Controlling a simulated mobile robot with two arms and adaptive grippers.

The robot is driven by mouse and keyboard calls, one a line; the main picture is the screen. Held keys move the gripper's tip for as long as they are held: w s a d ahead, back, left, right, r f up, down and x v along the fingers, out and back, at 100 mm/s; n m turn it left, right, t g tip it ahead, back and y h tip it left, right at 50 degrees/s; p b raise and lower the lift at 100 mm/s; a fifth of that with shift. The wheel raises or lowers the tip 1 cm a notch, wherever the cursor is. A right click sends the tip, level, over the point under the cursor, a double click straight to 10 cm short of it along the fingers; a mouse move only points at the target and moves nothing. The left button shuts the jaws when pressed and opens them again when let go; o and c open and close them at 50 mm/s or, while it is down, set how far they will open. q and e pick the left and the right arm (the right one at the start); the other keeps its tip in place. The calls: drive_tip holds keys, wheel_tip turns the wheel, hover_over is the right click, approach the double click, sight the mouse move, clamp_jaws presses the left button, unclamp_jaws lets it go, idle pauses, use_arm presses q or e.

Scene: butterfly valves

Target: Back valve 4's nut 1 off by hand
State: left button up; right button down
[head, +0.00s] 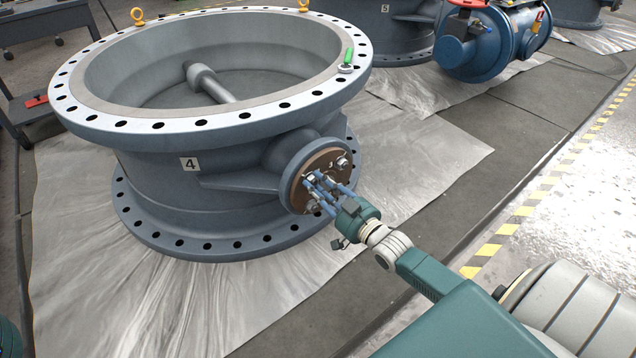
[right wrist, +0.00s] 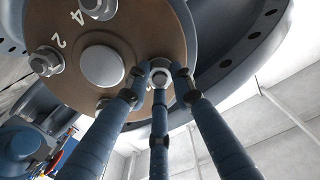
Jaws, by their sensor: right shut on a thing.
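Valve 4 (head: 215,167) is a large grey-blue flanged body with a "4" plate on its side. Its round brown end plate (head: 300,197) faces my right arm; in the right wrist view this plate (right wrist: 150,28) carries several nuts on studs, with painted marks "4" and "2" readable. My right gripper (head: 325,184) is at the plate, its three blue fingers shut around a nut (right wrist: 160,74) at the plate's lower edge. The nut's number is hidden, and the fingers cover part of it. I cannot tell whether it has backed off. My left gripper is not in view.
A green-marked object (head: 348,62) sits on the valve's top flange. A blue actuator (head: 478,45) and valve 5 (head: 385,30) stand behind to the right. Grey sheeting (head: 425,150) lies under the valves. The floor right of valve 4 is clear up to the yellow-black stripe (head: 508,229).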

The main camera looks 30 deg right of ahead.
drive_tip(key=c, duration=1.5)
unclamp_jaws()
drive_tip(key=s, duration=0.8)
drive_tip(key=s+d, duration=0.1)
drive_tip(key=s, duration=0.3)
